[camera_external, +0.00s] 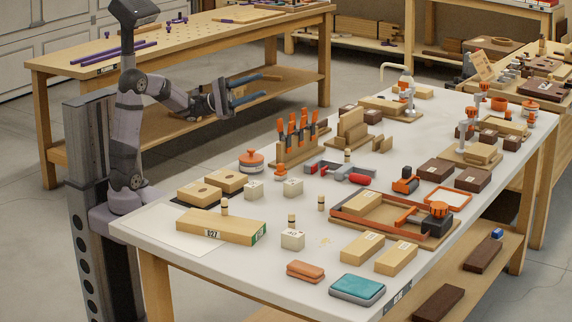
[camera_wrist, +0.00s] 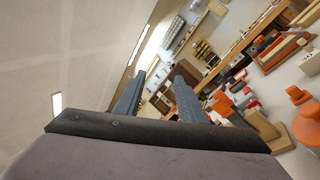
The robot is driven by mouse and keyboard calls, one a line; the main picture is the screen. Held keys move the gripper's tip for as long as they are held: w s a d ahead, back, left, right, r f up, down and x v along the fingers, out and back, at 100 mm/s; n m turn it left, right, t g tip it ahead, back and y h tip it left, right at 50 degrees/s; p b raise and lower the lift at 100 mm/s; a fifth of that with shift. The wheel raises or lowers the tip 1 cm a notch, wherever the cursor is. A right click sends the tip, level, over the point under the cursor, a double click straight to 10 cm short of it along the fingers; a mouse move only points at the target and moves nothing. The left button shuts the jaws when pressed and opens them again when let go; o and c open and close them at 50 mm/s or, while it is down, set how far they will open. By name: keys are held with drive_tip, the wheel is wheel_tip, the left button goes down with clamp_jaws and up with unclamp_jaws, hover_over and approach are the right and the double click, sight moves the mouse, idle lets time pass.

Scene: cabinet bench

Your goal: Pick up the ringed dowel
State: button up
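Several short pale wooden dowels with dark bands stand upright on the white bench: one dowel (camera_external: 225,207) behind the long block, one dowel (camera_external: 321,203) by itself near the middle, one dowel (camera_external: 292,220) at a white cube, and one dowel (camera_external: 347,156) near the grey clamp. They are too small to tell clearly which is the ringed one. My gripper (camera_external: 262,86) is raised high above the back left of the bench, well away from the dowels. Its blue fingers are apart and empty. The wrist view also shows the open gripper (camera_wrist: 160,78), with no dowel made out.
A long wooden block (camera_external: 215,226) lies at the front left. White cubes (camera_external: 292,240) stand near the dowels. A rack of orange-handled tools (camera_external: 295,150) stands upright behind them.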

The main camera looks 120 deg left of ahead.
drive_tip(key=w+d+f+n+g+h+p, duration=0.1)
drive_tip(key=w+d+f+g+h+p, duration=0.15)
drive_tip(key=w+d+h, duration=0.6)
drive_tip(key=n+g+h+p, duration=0.1)
drive_tip(key=g+h+p, duration=0.35)
drive_tip(key=g, duration=0.35)
approach(225, 214)
drive_tip(key=shift+w+r, duration=0.9)
drive_tip(key=shift+w, duration=0.05)
drive_tip(key=shift+d+b+x, duration=0.15)
drive_tip(key=shift+b+x, duration=0.35)
drive_tip(key=shift+x, duration=1.35)
drive_tip(key=shift+d+b+x, duration=0.2)
drive_tip(key=shift+b+x, duration=0.25)
drive_tip(key=shift+x, duration=1.35)
drive_tip(key=shift+s, duration=0.25)
clamp_jaws()
